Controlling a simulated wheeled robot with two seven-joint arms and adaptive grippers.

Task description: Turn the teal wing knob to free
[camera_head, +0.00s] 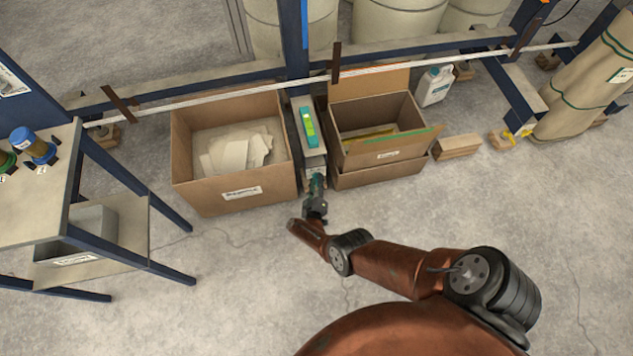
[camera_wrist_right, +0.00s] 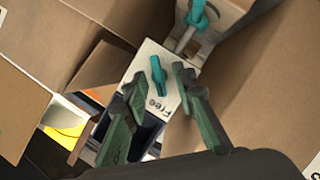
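The teal wing knob (camera_wrist_right: 158,76) stands on a pale plate (camera_wrist_right: 150,55) with the word "Free" printed below it in the right wrist view. My right gripper (camera_wrist_right: 157,84) is open, with its two dark green fingers on either side of the knob in that view. I cannot tell whether the fingers touch it. A second teal piece (camera_wrist_right: 197,14) sits on a metal bracket just beyond. In the head view my right gripper (camera_head: 317,188) is at the near end of a narrow pale unit (camera_head: 314,161) and hides the knob. My left gripper is not in view.
Cardboard boxes flank the unit closely: one with pale sheets (camera_head: 232,189) on the left and an open one (camera_head: 385,156) on the right. A blue-legged table (camera_head: 60,190) stands at far left. A rail runs behind. The floor in front is clear.

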